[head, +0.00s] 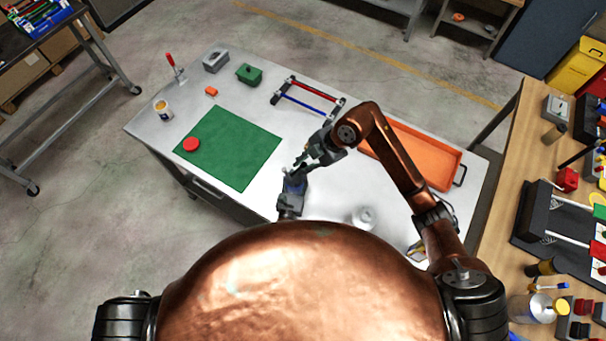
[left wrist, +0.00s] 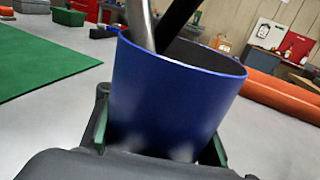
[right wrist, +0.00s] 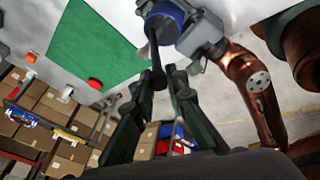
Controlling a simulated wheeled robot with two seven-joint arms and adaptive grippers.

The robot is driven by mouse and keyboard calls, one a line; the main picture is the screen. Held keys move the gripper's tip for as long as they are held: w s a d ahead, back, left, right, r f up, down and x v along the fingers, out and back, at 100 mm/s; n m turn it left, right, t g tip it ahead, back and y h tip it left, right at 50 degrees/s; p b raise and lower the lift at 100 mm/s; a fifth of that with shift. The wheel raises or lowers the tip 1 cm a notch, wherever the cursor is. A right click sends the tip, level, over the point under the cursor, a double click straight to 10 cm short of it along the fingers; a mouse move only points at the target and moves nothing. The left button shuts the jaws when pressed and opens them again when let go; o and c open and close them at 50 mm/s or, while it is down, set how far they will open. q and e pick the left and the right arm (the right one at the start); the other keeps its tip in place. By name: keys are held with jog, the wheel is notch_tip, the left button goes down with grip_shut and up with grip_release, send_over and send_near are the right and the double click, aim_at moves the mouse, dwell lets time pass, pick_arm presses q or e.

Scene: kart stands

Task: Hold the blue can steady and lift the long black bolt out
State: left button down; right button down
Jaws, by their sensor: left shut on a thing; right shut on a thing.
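The blue can (left wrist: 175,95) stands upright between the fingers of my left gripper (left wrist: 160,138), which is shut on its sides. In the head view the can (head: 296,182) is small and partly hidden by the grippers. The long black bolt (left wrist: 178,22) leans out of the can's mouth beside a silver rod (left wrist: 140,25). My right gripper (right wrist: 166,80) is above the can and shut on the black bolt (right wrist: 155,52), whose other end is at the can in the right wrist view. The bolt's lower end is hidden inside the can.
A green mat (head: 228,150) with a red disc (head: 191,144) lies left of the grippers. An orange tray (head: 430,158) is to the right. A rack with red and blue bars (head: 308,96) stands behind. A round pale object (head: 363,217) sits near the front edge.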

notch_tip(320, 180, up, 8)
jog(key=shift+r, duration=0.2)
pick_arm(q)
jog(key=c, duration=1.2)
grip_release()
jog(key=shift+o, duration=0.2)
jog(key=v, duration=1.2)
jog(key=shift+s, duration=0.1)
jog(key=shift+d, duration=0.1)
